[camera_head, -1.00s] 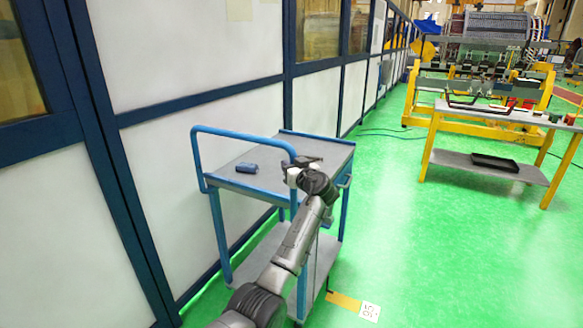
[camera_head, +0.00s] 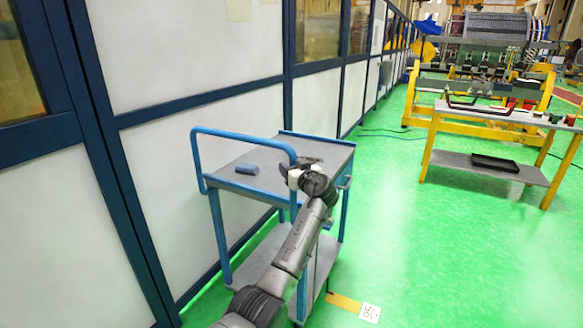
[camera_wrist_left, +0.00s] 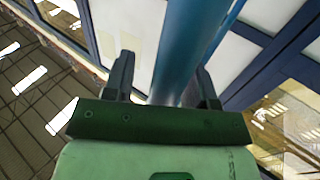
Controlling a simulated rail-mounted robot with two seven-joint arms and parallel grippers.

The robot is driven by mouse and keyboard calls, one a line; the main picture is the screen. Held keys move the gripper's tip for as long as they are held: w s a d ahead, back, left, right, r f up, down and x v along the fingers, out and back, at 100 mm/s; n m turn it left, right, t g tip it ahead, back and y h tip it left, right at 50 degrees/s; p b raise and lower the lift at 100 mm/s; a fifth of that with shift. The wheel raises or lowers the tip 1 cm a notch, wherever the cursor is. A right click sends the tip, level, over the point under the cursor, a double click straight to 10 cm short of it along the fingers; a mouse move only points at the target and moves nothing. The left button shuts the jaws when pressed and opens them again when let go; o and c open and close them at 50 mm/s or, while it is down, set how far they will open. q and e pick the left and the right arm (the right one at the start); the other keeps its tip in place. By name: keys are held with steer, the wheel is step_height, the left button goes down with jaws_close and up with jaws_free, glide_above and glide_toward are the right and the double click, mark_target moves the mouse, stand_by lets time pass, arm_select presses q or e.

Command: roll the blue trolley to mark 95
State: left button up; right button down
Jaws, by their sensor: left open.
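The blue trolley (camera_head: 305,146) stands against the white wall panels, with a grey top, a lower shelf and a blue tube push handle (camera_head: 240,134) on its left side. My left gripper (camera_head: 300,165) is at the handle's right-hand end. In the left wrist view the two dark fingers of the left gripper (camera_wrist_left: 162,85) are apart, with a blue tube (camera_wrist_left: 185,45) between them. I cannot tell whether they touch it. The mark 95 (camera_head: 370,312) is a white label on the floor beside a yellow strip (camera_head: 343,302), just right of the trolley's front foot. My right gripper is not in view.
The wall (camera_head: 205,60) runs close along the trolley's left. A yellow-legged table (camera_head: 490,115) with a black tray (camera_head: 495,162) stands at the right. Green floor between is clear, with a cable (camera_head: 390,133) farther back.

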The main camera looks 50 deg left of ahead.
arm_select(q)
steer(key=s+d+p, duration=0.2)
steer(key=d+p, duration=0.1)
steer(key=d, duration=1)
steer(key=shift+w+d, duration=0.1)
